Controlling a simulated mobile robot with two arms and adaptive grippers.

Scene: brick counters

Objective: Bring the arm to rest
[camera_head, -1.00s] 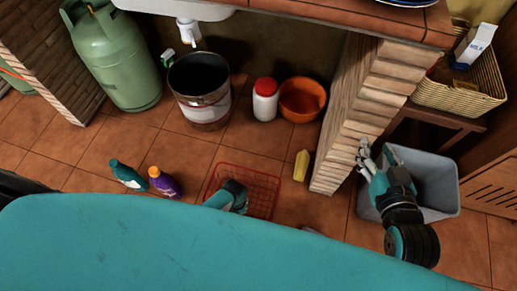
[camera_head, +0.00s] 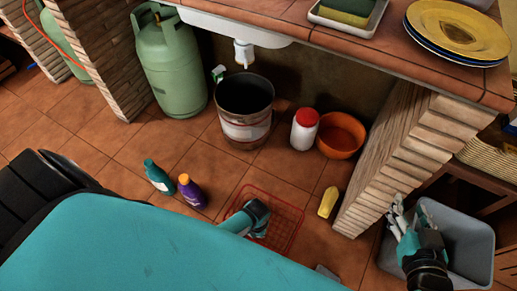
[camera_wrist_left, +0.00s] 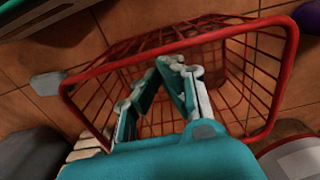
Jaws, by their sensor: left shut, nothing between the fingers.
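My left gripper (camera_head: 257,216) is over the red wire basket (camera_head: 289,246) on the floor, partly hidden behind my large teal arm link. In the left wrist view my left gripper (camera_wrist_left: 178,66) has its fingertips together with nothing between them, in front of the red basket's (camera_wrist_left: 150,52) open mesh. My right gripper (camera_head: 398,207) is at the left rim of the grey bin (camera_head: 471,226), with its fingers apart and nothing seen between them. The teal arm link covers the lower left of the head view.
A brick pillar (camera_head: 405,150) stands between basket and bin. A yellow bottle (camera_head: 328,202), purple bottle (camera_head: 192,192), teal bottle (camera_head: 158,178), metal bucket (camera_head: 245,110), white jar (camera_head: 304,130), orange bowl (camera_head: 341,135) and green gas cylinder (camera_head: 170,65) stand or lie on the floor. Plates (camera_head: 457,28) are on the counter.

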